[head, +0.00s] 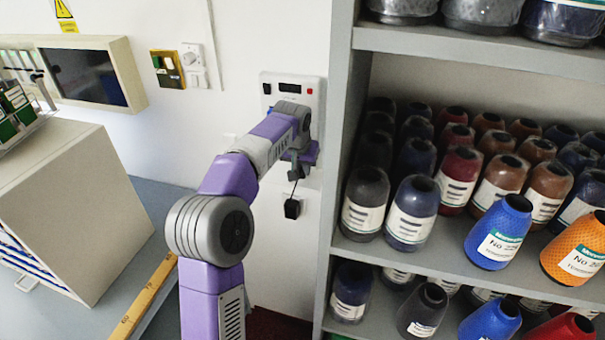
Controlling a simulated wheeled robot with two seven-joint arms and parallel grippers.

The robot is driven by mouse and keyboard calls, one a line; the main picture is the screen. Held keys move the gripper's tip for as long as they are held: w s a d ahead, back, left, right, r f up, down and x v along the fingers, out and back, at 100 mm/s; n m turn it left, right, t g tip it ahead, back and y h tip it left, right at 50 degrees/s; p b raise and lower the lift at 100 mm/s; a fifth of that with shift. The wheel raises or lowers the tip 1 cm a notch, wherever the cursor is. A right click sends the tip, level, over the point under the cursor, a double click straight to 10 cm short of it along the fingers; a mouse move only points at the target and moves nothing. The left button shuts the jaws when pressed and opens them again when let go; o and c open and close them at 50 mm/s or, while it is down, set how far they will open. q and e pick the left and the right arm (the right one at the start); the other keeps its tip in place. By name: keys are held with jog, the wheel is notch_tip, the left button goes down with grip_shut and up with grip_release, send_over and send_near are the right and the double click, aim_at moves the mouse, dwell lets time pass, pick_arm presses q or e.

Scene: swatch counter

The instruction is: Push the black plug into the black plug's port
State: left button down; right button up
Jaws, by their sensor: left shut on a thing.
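My left gripper (300,160) is in front of the white wall panel (314,92), at its lower part. It is shut on a small dark thing that fits the black plug (293,175), mostly hidden by the fingers. A thin dark cord runs down from there to a black block (292,209) low on the wall. The panel has a dark display at its top and a red button. The black plug's port is hidden behind my arm and gripper, so I cannot tell whether the plug touches it. My right gripper is not in view.
A grey shelf unit (343,150) with yarn cones stands close at the right of my gripper. A large pale box (65,205) stands on the counter at the left, near a yellow ruler (147,297). Wall switches (192,58) sit left of the panel.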

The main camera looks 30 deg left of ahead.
pick_arm(q)
jog(key=shift+s+a+r, duration=0.1)
jog(key=shift+s+r, duration=0.05)
jog(key=shift+r, duration=0.35)
notch_tip(320, 180, up, 6)
jog(key=p, duration=0.2)
jog(key=s+a+b, duration=0.1)
jog(key=s+a, duration=0.3)
jog(key=s, duration=0.5)
jog(key=s+a+b, duration=0.2)
jog(key=s+a, duration=0.2)
jog(key=s, duration=0.4)
jog(key=shift+s+a, duration=0.3)
jog(key=shift+s, duration=0.05)
jog(key=shift+w, duration=0.1)
